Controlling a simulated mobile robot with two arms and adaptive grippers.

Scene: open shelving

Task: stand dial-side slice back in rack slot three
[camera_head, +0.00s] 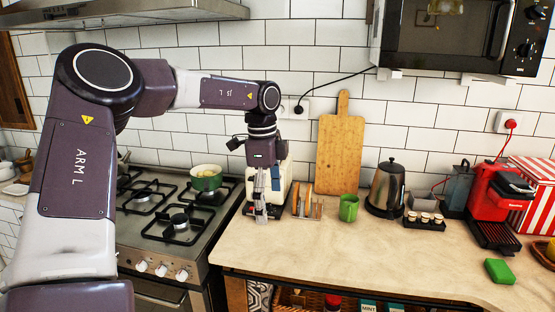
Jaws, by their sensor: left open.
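A cream toaster (286,172) stands at the left end of the counter, largely hidden behind my left gripper (263,212). The gripper is open and points down in front of the toaster. I cannot see a slice in the toaster or between the fingers. A rack (312,216) stands just right of the toaster and the gripper. Brown toast slices (303,200) stand upright in it, but the slots are too small to tell apart. The dial and the dial-side slice cannot be made out. My right gripper is not in view.
A green mug (348,208) stands close right of the rack, then a kettle (387,189). A wooden board (340,153) leans on the wall behind. The hob with a green pot (206,178) is left of the counter. The front of the counter (350,252) is clear.

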